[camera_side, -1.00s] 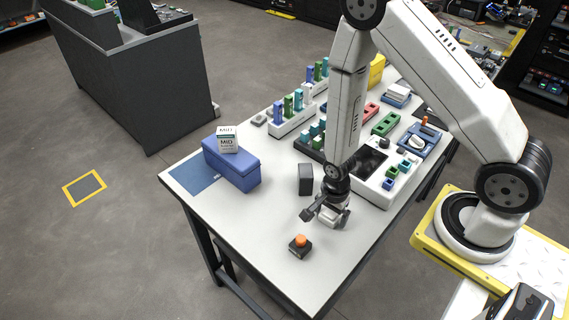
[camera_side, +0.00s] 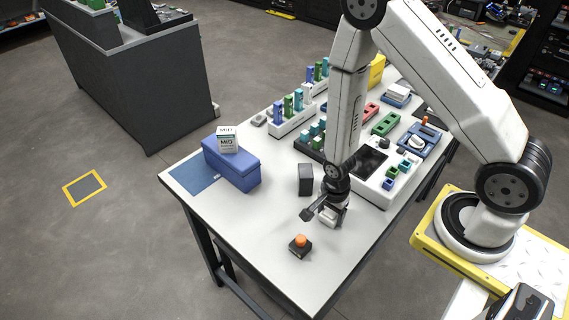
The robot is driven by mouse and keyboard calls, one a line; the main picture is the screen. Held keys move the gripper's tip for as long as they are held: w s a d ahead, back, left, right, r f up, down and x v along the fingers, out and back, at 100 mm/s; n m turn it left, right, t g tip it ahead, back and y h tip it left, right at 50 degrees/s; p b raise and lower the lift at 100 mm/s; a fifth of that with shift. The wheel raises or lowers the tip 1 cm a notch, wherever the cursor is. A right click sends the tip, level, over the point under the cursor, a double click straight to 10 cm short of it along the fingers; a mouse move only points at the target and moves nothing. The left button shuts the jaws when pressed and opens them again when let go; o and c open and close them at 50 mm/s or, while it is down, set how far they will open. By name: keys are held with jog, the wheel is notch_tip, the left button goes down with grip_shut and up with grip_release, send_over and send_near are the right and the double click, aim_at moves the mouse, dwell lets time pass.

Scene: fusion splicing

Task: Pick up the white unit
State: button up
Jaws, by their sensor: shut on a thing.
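My gripper (camera_side: 328,213) points down over the front part of the white table, to the right of a dark grey block. It is shut on a small white unit (camera_side: 327,218), which shows between and below the dark fingers. The fingers hide part of the unit. The unit is at or very near the table top; I cannot tell whether it touches.
A black box with an orange button (camera_side: 299,245) stands in front of my gripper. A dark grey block (camera_side: 305,179) is to its left. A blue case (camera_side: 231,165) carries a white MID box (camera_side: 227,139). Racks and trays crowd the back right. The table's front corner is clear.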

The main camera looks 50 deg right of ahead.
aim_at(330, 213)
jog(key=shift+r, duration=0.1)
jog(key=shift+r, duration=4.85)
jog(key=shift+a, duration=0.1)
